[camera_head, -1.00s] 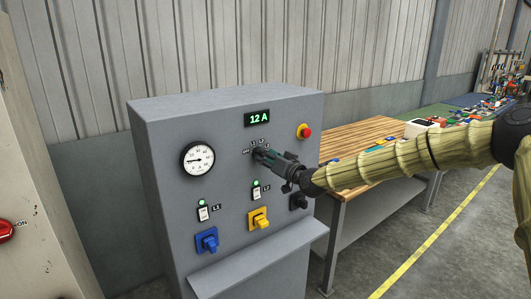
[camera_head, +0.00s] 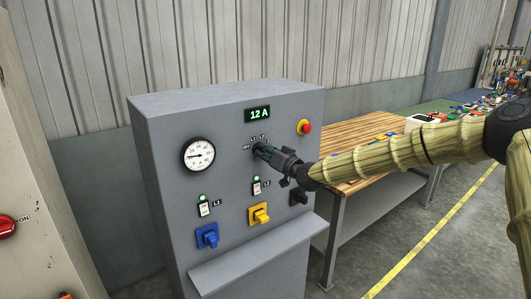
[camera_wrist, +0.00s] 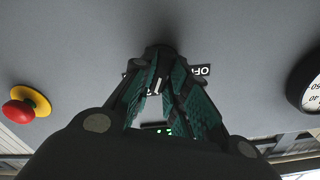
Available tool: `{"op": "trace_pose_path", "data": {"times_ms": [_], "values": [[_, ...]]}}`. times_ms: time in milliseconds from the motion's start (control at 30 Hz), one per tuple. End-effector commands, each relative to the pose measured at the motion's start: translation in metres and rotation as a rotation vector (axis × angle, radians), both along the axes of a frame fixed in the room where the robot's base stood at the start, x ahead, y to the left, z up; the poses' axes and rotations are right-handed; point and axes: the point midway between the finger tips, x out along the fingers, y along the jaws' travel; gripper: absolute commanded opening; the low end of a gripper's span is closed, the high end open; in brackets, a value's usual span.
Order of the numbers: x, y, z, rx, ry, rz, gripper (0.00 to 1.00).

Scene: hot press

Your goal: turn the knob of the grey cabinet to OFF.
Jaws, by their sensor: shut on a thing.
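The grey cabinet (camera_head: 160,190) stands in the middle of the head view, with a green display (camera_head: 257,114) reading 12 A. My gripper (camera_head: 262,149) reaches in from the right and is shut on the black knob on the upper panel, below the display. The knob is mostly hidden by the fingers in the head view; in the wrist view the knob (camera_wrist: 159,54) shows its dark top between the fingertips. The OFF label (camera_head: 246,147) is just left of the knob, and more position labels sit above it.
A round gauge (camera_head: 198,155) is to the left and a red emergency button (camera_head: 304,127) to the right. Below are two lit switches, a blue knob (camera_head: 207,236), a yellow knob (camera_head: 258,215) and a black knob (camera_head: 299,197). A wooden workbench (camera_head: 350,165) stands right of the cabinet.

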Motion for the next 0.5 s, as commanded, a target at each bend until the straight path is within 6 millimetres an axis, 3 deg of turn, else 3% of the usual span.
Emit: {"op": "trace_pose_path", "data": {"times_ms": [500], "values": [[-0.0006, 0.0006, -0.0057, -0.264, -0.194, -0.002, 0.0]]}}
